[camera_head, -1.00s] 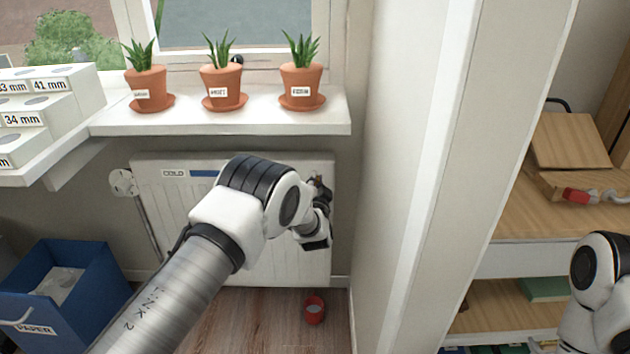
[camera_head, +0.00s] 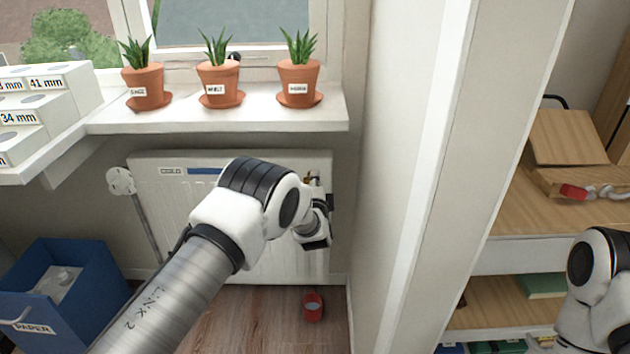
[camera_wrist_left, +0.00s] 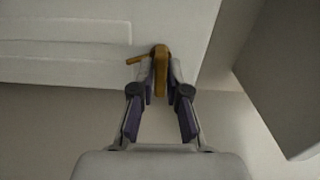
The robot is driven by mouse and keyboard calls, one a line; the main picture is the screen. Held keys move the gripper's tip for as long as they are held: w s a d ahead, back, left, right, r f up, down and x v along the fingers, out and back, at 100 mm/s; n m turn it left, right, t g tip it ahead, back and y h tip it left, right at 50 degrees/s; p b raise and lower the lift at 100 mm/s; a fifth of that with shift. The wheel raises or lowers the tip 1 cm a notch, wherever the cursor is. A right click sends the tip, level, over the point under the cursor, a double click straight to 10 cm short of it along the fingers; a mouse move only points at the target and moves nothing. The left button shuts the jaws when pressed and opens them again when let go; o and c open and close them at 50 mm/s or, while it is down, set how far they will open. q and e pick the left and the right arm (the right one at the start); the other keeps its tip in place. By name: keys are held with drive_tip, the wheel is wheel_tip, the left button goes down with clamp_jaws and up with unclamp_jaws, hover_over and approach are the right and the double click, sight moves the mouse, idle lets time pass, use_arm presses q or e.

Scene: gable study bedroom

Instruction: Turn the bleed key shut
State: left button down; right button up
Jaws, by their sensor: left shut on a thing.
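The bleed key (camera_wrist_left: 161,66) is brass-coloured and sits at the edge of the white radiator (camera_wrist_left: 70,70) in the left wrist view. A short brass arm (camera_wrist_left: 136,59) sticks out to its left. My left gripper (camera_wrist_left: 161,88) is shut on the key, one finger on each side. In the head view the left gripper (camera_head: 324,205) is at the upper right of the radiator (camera_head: 160,200), partly hidden by my wrist. A small brass bit of the key (camera_head: 313,178) shows there. My right arm shows at the right edge, but its gripper is out of frame.
A red cup (camera_head: 313,307) stands on the floor below the radiator's right end. Several potted plants stand on the windowsill (camera_head: 270,118) above. A wall (camera_head: 385,180) is close on the right. A blue paper bin (camera_head: 95,285) stands at left.

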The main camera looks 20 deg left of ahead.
use_arm(q)
drive_tip(key=shift+f+m, duration=0.1)
drive_tip(key=shift+m, duration=0.3)
drive_tip(key=c, duration=1.2)
unclamp_jaws()
drive_tip(key=shift+c, duration=0.2)
drive_tip(key=v, duration=1.2)
